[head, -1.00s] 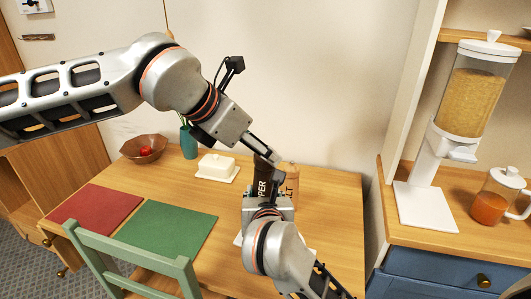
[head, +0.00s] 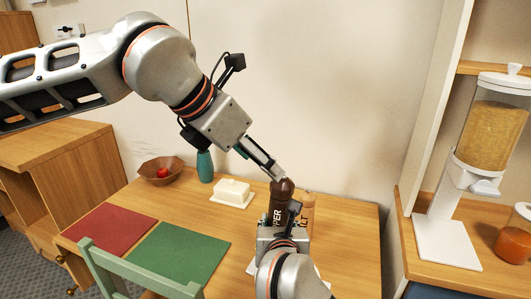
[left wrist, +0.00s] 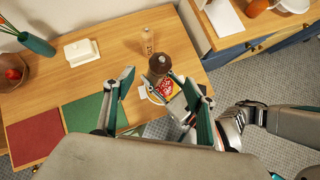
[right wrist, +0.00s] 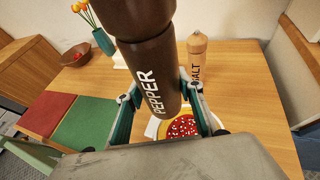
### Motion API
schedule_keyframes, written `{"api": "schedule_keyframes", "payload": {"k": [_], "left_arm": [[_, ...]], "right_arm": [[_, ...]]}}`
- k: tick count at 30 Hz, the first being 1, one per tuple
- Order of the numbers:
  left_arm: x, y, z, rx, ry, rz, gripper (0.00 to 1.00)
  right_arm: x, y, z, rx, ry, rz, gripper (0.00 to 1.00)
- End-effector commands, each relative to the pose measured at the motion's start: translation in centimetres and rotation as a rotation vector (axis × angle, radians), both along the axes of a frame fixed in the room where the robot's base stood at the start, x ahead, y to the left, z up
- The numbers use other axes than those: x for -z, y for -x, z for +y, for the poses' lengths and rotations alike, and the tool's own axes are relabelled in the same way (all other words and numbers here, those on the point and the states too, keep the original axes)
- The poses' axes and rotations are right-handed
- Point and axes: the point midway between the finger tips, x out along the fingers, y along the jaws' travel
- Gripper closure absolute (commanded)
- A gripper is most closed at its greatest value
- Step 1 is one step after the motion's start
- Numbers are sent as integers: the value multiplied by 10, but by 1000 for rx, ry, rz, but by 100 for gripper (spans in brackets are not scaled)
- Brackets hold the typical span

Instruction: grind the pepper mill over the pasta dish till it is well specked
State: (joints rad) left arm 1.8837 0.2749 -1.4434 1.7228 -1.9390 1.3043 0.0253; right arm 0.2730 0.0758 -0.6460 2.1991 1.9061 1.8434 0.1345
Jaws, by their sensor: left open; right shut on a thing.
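The dark brown pepper mill (head: 280,200), marked PEPPER, stands upright in my right gripper (head: 276,226), which is shut around its body. It fills much of the right wrist view (right wrist: 150,70). My left gripper (head: 279,172) is open just above the mill's rounded top; in the left wrist view, that top (left wrist: 158,64) shows between its spread fingers. The pasta dish (right wrist: 184,127), yellow with red sauce and pale bits, lies below the mill in the right wrist view, partly hidden. It also shows partly in the left wrist view (left wrist: 166,86). Pepper specks cannot be made out.
A pale wooden salt mill (right wrist: 196,62) stands close to the pepper mill. A white butter dish (head: 233,193), a teal vase (head: 205,166) and a bowl with a red fruit (head: 157,171) stand further back. Red (head: 110,230) and green (head: 178,253) mats lie left.

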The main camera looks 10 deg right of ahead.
Motion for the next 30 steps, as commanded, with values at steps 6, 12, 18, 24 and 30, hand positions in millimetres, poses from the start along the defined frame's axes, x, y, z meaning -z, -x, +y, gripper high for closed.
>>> {"api": "schedule_keyframes", "payload": {"k": [6,12,18,24,30], "left_arm": [[-14,-2,-22,-199,-115,93,44],[-26,6,-34,-396,-199,160,44],[-29,12,-38,-492,-231,189,44],[-11,6,-42,-498,-234,195,44],[22,-7,-48,-497,-233,194,44]], "right_arm": [[-1,0,0,0,1,-2,96],[-1,0,0,0,1,-2,96],[-1,0,0,0,1,-2,96],[-1,0,0,0,1,-2,96],[-1,0,0,0,1,-2,96]]}}
